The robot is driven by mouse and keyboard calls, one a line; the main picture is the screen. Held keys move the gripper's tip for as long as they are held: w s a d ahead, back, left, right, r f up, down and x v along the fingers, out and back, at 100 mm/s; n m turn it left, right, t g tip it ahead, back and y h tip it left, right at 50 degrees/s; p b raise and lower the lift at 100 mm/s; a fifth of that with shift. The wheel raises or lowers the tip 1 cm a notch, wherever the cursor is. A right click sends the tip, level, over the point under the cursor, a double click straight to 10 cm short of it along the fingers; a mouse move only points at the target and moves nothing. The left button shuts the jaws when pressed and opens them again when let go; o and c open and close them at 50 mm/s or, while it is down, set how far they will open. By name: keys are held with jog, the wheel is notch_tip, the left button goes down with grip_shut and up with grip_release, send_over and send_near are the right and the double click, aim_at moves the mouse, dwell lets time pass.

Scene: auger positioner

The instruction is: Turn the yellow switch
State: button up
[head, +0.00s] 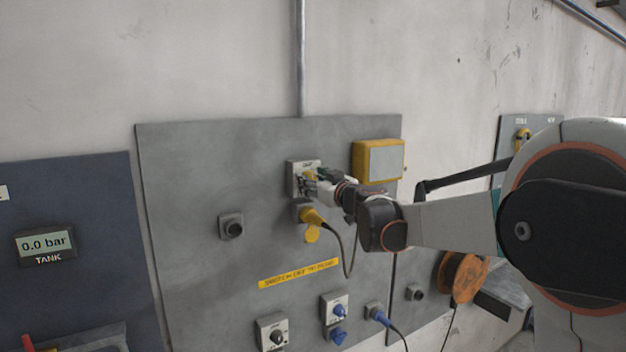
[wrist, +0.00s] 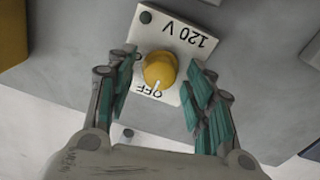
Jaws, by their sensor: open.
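The yellow switch (wrist: 159,70) is a round knob on a white plate (wrist: 181,37) marked "120 V" and "OFF". In the wrist view the knob's pale pointer line points at "OFF". My gripper (wrist: 160,85) is open, with its green-padded fingers on either side of the knob and a visible gap on each side. In the head view my gripper (head: 315,181) is at the upper plate on the grey panel. It hides much of that plate, and only a bit of the yellow switch (head: 309,174) shows there.
Just below is a yellow plug (head: 313,216) with a dark hanging cable. A yellow-framed box (head: 378,162) sits close to the upper right on the grey panel (head: 190,190). Lower down are a grey knob (head: 277,337), a blue knob (head: 339,310) and a blue plug (head: 379,316).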

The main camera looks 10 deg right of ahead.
jog(key=c, duration=1.1)
jog(key=shift+o, duration=0.2)
jog(key=shift+m, duration=0.4)
jog(key=m+b, duration=0.2)
jog(key=m, duration=0.1)
jog(key=shift+m, duration=0.4)
jog(key=m+b, duration=0.1)
jog(key=m, duration=0.3)
jog(key=shift+d+b, duration=0.1)
jog(key=shift+b, duration=0.2)
jog(key=m+b, duration=0.1)
jog(key=m, duration=0.3)
jog(key=shift+m+g, duration=0.3)
jog(key=shift+m, duration=0.1)
jog(key=m, duration=0.4)
jog(key=shift+b, duration=0.4)
